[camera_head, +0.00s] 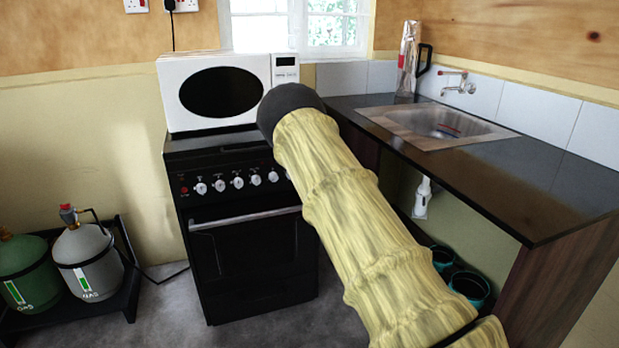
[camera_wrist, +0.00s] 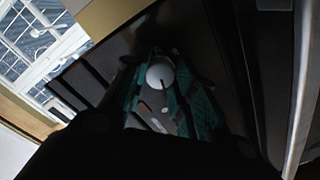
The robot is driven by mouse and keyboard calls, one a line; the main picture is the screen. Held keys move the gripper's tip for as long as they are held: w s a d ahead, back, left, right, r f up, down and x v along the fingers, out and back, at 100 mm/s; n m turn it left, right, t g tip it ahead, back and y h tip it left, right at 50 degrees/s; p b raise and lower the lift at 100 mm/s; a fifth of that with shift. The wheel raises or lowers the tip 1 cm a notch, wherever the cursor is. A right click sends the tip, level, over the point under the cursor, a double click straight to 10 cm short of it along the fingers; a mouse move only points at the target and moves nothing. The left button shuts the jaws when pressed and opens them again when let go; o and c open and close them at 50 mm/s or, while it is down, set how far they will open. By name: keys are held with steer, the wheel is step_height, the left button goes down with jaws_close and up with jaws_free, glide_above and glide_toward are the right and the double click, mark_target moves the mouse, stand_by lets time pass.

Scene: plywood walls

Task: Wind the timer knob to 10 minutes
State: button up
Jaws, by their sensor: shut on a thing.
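In the wrist view a round white knob (camera_wrist: 159,76) with a dark pointer line sits between the teal pads of my gripper (camera_wrist: 163,88). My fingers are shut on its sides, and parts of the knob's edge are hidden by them. The knob is on the dark front panel of the black stove (camera_head: 250,262). In the head view my arm covers the right end of that panel, so my gripper and this knob are hidden there. Its scale marks cannot be read.
Several other white knobs (camera_head: 238,182) line the stove panel above a light oven handle (camera_head: 245,217). A white microwave (camera_head: 175,97) stands on the stove. A dark counter with a sink (camera_head: 440,124) is right. Gas bottles (camera_head: 85,262) stand left.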

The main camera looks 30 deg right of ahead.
steer(key=shift+f+n+b, duration=0.1)
steer(key=shift+n+b, duration=0.5)
steer(key=shift+n, duration=1.5)
steer(key=shift+s, duration=0.1)
steer(key=o, duration=0.8)
steer(key=shift+d, duration=0.1)
steer(key=v, duration=1.2)
